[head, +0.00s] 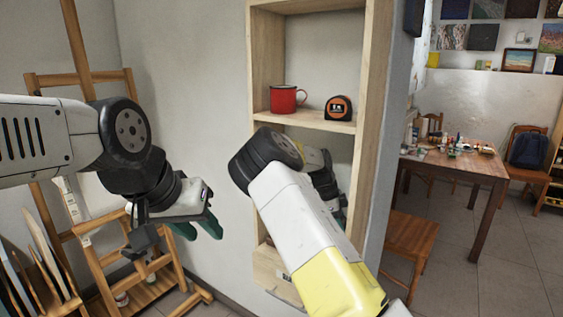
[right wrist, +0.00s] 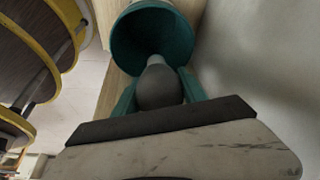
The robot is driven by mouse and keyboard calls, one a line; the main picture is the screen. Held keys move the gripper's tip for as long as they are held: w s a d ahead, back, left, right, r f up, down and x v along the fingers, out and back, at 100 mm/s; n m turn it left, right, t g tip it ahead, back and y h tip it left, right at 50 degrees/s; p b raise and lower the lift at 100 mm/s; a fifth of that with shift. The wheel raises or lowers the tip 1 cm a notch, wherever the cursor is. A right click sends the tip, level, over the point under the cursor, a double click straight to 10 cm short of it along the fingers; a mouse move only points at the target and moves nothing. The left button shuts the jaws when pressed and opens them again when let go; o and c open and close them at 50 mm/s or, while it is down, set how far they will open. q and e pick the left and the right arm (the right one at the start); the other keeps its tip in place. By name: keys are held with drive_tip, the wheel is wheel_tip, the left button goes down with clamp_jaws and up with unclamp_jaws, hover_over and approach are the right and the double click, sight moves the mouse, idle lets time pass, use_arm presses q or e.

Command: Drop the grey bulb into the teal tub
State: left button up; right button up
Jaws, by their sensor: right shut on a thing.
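The teal tub (right wrist: 126,44) shows at the top of the right wrist view, its round mouth facing the camera. My right gripper (right wrist: 160,78) is shut on the grey bulb (right wrist: 160,90), with one teal finger on each side of it. The bulb's lighter narrow end points towards the tub and overlaps its mouth in the picture; I cannot tell how far apart they are. In the head view my right arm hides the tub, the bulb and most of my right gripper. My left gripper (head: 198,228) is open and empty, hanging before the wall at the left.
A wooden shelf unit (head: 375,100) stands ahead, with a red mug (head: 284,99) and an orange-black tape measure (head: 339,108) on one board. A wooden easel (head: 77,81) is at the left. A cluttered table (head: 478,167) and chairs stand far right.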

drive_tip(key=o, duration=1.5)
drive_tip(key=shift+c, duration=0.2)
drive_tip(key=v, duration=0.5)
drive_tip(key=shift+w, duration=0.1)
drive_tip(key=w+a, duration=0.3)
drive_tip(key=a, duration=0.8)
drive_tip(key=shift+a, duration=0.35)
drive_tip(key=shift+s, duration=0.1)
